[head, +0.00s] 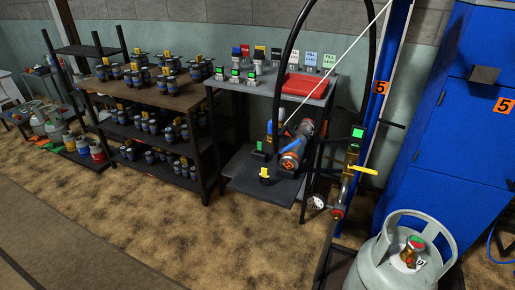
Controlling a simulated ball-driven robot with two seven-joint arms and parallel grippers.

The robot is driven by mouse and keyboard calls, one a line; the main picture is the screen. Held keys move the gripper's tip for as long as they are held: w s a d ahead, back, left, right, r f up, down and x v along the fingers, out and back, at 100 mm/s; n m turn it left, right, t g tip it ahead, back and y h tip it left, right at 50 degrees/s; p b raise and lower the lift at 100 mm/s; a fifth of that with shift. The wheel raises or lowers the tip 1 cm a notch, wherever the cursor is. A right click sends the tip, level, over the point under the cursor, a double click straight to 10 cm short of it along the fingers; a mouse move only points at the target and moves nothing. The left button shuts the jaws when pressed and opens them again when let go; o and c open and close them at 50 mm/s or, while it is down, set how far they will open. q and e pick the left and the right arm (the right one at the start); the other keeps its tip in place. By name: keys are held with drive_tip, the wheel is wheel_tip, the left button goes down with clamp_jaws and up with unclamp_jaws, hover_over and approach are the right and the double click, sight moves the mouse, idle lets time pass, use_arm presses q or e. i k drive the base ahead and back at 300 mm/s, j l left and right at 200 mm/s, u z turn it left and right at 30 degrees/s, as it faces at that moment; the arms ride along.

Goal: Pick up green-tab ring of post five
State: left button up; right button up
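Orange "5" labels mark the blue post (390,60) and the blue cabinet (430,130) on the right. A square green tab (358,132) shows at the upper end of the fitting beside this post, above a yellow lever (363,170). Small holders with green tabs (234,75) also stand on the grey bench top, and another green tab (261,145) shows on the lower platform. I cannot tell which green tab belongs to a ring; no ring shape is clear. Neither of my grippers is in view.
A grey gas cylinder (395,265) stands at the front right. A dark shelf rack (145,95) with several dark canisters stands at left. A red tray (305,84) lies on the bench. A black hose (285,60) arches over the bench. The brown floor (130,210) in front is clear.

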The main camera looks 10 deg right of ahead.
sight(259, 144)
drive_tip(key=i+j+z, duration=0.15)
drive_tip(key=z, duration=0.75)
drive_tip(key=i+j+z, duration=0.15)
drive_tip(key=j+z, duration=0.2)
drive_tip(key=j, duration=0.35)
drive_tip(key=j+z, duration=0.4)
drive_tip(key=j, duration=0.35)
drive_tip(key=i, duration=0.05)
